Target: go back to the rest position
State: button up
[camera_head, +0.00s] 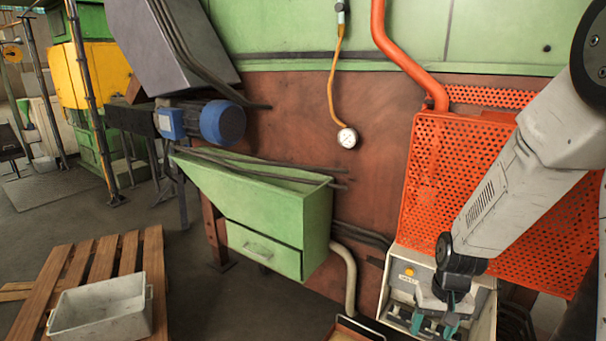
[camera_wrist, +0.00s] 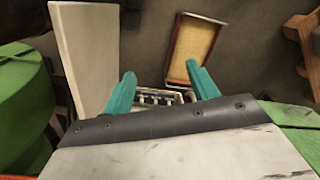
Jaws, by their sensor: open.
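My gripper (camera_head: 434,325) is at the lower right of the head view, in front of a pale control box (camera_head: 402,270) with an orange button. Its two teal fingers are spread apart, and nothing shows between them. In the wrist view my gripper (camera_wrist: 163,90) is also open and empty. A box with a row of small parts (camera_wrist: 160,97) shows beyond the fingertips there. My arm comes in from the right edge of the head view and points down.
An orange perforated guard (camera_head: 480,190) stands behind my arm. A green bin (camera_head: 262,215) is to the left. A grey tub (camera_head: 100,308) sits on a wooden pallet (camera_head: 88,262) at the lower left. A shallow tray (camera_wrist: 193,50) lies beyond my fingers in the wrist view.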

jog(key=s+a+r+n+t, duration=0.1)
jog(key=s+a+r, duration=0.1)
jog(key=s+r, duration=1.9)
notch_tip(320, 180, up, 4)
jog(key=shift+s+a+r+n+t+h, duration=0.2)
jog(key=shift+s+a+n+t+h, duration=0.1)
jog(key=shift+s+n+h, duration=0.1)
dwell(0.4)
